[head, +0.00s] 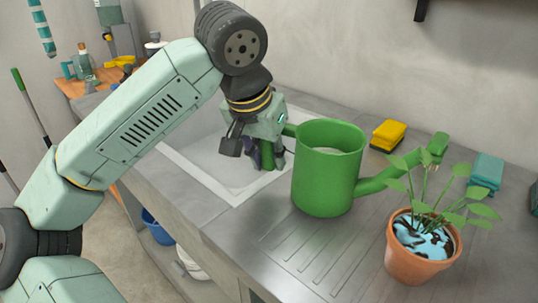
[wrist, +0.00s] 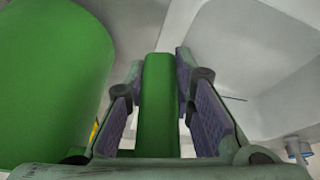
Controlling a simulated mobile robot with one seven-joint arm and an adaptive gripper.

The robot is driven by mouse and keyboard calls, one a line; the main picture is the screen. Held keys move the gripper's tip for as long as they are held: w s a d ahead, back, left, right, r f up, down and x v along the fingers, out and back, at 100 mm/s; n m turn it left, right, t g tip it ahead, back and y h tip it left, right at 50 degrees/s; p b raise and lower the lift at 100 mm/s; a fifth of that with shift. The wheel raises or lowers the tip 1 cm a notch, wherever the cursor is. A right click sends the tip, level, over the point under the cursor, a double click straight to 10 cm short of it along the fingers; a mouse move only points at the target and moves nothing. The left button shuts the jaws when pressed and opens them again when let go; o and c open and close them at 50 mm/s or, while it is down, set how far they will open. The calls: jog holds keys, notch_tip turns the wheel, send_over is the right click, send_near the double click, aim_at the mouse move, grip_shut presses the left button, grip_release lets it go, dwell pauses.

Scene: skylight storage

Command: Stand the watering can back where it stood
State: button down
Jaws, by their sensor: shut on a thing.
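The green watering can (head: 325,185) is upright over the metal counter, its spout pointing right towards the potted plant. My gripper (head: 266,158) is at the can's left side, shut on its handle. In the wrist view the green handle (wrist: 160,105) runs between my two purple-padded fingers, with the can's body (wrist: 50,80) at the left. I cannot tell whether the can's base touches the counter or hangs just above it. The handle's lower part is partly hidden by my fingers in the head view.
A plant in a terracotta pot (head: 408,262) stands right of the can, near the spout. The sink (head: 215,165) is at the left. Ridged counter (head: 310,250) in front is clear.

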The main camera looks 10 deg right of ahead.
jog(key=shift+f+b, duration=0.55)
jog(key=shift+f, duration=0.1)
dwell(0.8)
jog(key=c, duration=1.3)
grip_release()
jog(key=c, duration=0.4)
jog(key=shift+o, duration=0.2)
jog(key=shift+r, duration=0.15)
